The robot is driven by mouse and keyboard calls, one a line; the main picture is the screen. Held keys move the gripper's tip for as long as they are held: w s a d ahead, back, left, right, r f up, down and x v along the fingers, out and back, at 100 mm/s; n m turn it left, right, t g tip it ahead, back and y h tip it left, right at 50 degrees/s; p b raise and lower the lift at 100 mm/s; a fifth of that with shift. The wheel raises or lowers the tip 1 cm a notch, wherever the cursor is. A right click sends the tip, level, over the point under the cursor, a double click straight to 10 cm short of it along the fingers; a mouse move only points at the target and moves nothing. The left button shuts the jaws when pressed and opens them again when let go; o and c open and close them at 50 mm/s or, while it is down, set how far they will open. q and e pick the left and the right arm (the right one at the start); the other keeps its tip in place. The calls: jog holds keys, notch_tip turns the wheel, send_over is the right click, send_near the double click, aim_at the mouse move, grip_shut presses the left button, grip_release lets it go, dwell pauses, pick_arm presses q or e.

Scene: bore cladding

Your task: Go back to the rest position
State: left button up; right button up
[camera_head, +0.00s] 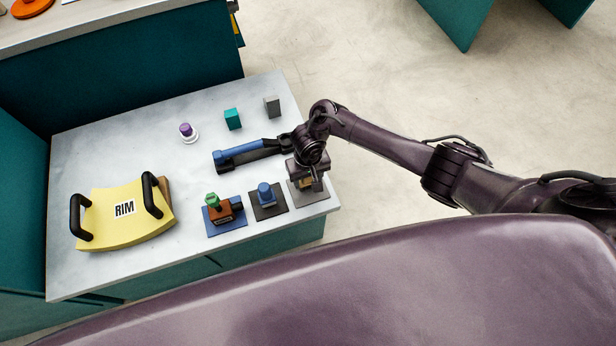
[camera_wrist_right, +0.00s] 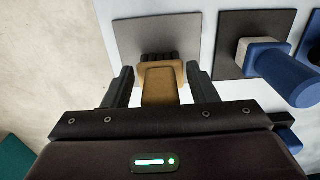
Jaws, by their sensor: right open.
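My right gripper (camera_head: 306,182) is over the right front corner of the worktable (camera_head: 110,150), low above a grey square pad (camera_head: 320,194). In the right wrist view the open jaws (camera_wrist_right: 162,82) stand on either side of a tan block (camera_wrist_right: 160,86) with black bumps at its far edge, on the grey pad (camera_wrist_right: 130,36). Gaps show between both fingers and the block, so nothing is held. My left gripper is not in view.
Beside the gripper are a blue peg (camera_head: 264,194) on a dark pad, a brown-green piece (camera_head: 222,210) on a blue pad and a blue-black tool (camera_head: 250,152). A yellow RIM panel (camera_head: 120,230), purple knob (camera_head: 186,130), teal block (camera_head: 233,119) and grey block (camera_head: 272,106) stand farther off.

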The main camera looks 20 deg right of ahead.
jog(key=r+p, duration=0.1)
jog(key=r, duration=0.4)
jog(key=w+r+p, duration=0.1)
jog(key=r, duration=0.1)
jog(key=shift+w+a+r+p, duration=0.1)
jog(key=shift+r+p, duration=0.25)
jog(key=s+a+r+n+t+y, duration=0.2)
jog(key=s+a+r+n+t, duration=0.15)
jog(key=a+r, duration=0.4)
jog(key=s+d+r+m+h, duration=0.2)
jog(key=s+d+r, duration=0.8)
jog(key=s+d, duration=0.35)
notch_tip(320, 180, down, 28)
jog(key=g+p, duration=0.1)
jog(key=p, duration=0.1)
pick_arm(q)
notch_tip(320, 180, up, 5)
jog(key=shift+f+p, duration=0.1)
jog(key=shift+p, duration=0.25)
pick_arm(e)
jog(key=s+d+f, duration=0.2)
jog(key=s+f, duration=0.7)
jog(key=s, duration=0.1)
jog(key=s+d+f+g, duration=0.1)
jog(key=s+f, duration=0.7)
jog(key=s, duration=0.2)
jog(key=shift+d+f, duration=0.35)
jog(key=shift+d, duration=0.05)
